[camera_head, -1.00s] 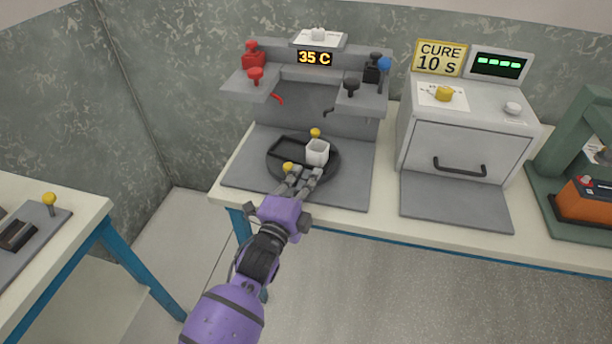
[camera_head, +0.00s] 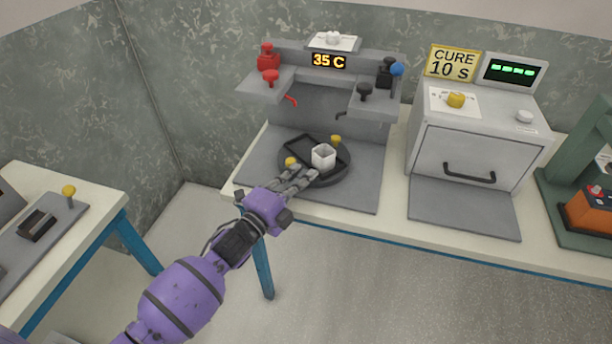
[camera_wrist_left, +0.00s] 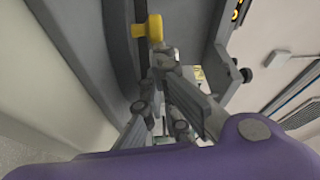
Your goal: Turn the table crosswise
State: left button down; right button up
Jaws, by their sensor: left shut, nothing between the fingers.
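The round black turntable (camera_head: 336,178) lies on the grey plate of the dispensing station. It has a dark rectangular recess running obliquely and two yellow knobs, one at the near left (camera_head: 291,161) and one at the far right (camera_head: 336,140). A white open cup (camera_head: 323,157) stands on it between the knobs. My left gripper (camera_head: 306,174) is shut and empty at the turntable's near edge, just right of the near knob. In the left wrist view a yellow knob (camera_wrist_left: 147,28) shows just beyond the fingers (camera_wrist_left: 160,62); I cannot tell whether they touch. My right gripper is not in view.
The station (camera_head: 315,100) has red and black valves on side shelves and a 35 C display. A cure oven (camera_head: 470,150) stands to its right, then a green press (camera_head: 575,190). Another table (camera_head: 95,225) is at the left. Floor between the tables is open.

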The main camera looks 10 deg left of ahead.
aim_at(288, 183)
pick_arm(q)
jog(key=shift+w+a, duration=0.1)
jog(key=shift+a, duration=0.7)
jog(key=shift+w+a, duration=0.25)
jog(key=shift+a, duration=0.3)
jog(key=shift+w+a, duration=0.2)
jog(key=shift+a, duration=0.35)
